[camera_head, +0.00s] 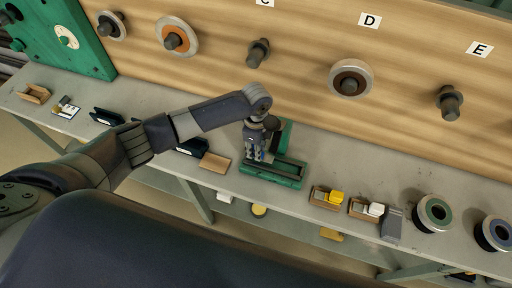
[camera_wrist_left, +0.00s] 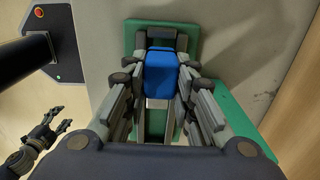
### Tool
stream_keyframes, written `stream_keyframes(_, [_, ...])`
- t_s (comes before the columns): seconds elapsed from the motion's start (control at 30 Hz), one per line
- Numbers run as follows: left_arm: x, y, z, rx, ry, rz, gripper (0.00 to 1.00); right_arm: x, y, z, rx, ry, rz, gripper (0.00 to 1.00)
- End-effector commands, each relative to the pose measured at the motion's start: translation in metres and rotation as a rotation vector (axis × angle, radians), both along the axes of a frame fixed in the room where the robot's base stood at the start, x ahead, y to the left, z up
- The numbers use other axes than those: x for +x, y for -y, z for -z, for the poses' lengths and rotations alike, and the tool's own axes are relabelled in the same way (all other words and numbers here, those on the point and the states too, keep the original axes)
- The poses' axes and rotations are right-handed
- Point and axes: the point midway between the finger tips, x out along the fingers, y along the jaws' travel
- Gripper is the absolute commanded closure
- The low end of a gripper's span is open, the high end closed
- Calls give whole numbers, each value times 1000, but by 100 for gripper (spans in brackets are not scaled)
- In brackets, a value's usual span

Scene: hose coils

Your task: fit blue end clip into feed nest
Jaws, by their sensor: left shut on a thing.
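My left gripper (camera_head: 259,150) points down over the green feed nest (camera_head: 272,182) on the bench. In the left wrist view, the left gripper (camera_wrist_left: 161,85) is shut on the blue end clip (camera_wrist_left: 161,72), with a finger on each side. The clip is over the channel of the green feed nest (camera_wrist_left: 153,126). I cannot tell whether it touches the nest floor. In the head view the fingers mostly hide the clip. My right gripper (camera_wrist_left: 60,125) shows at the lower left of the left wrist view, well away from the nest, empty with its fingers apart.
A tan block (camera_head: 215,162) lies just left of the nest. Trays with a yellow clip (camera_head: 337,196) and a white clip (camera_head: 375,209) stand to the right, then a grey block (camera_head: 392,225) and coils (camera_head: 434,213). The wooden peg board (camera_head: 300,60) rises behind.

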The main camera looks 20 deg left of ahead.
Motion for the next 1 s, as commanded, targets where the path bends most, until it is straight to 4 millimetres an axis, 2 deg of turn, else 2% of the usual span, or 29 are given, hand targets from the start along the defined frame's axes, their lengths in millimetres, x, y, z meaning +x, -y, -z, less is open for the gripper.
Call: stream_keyframes(1.0, [0,0,22,0,0,-1,100,0,4,12,-5,0,-1,45])
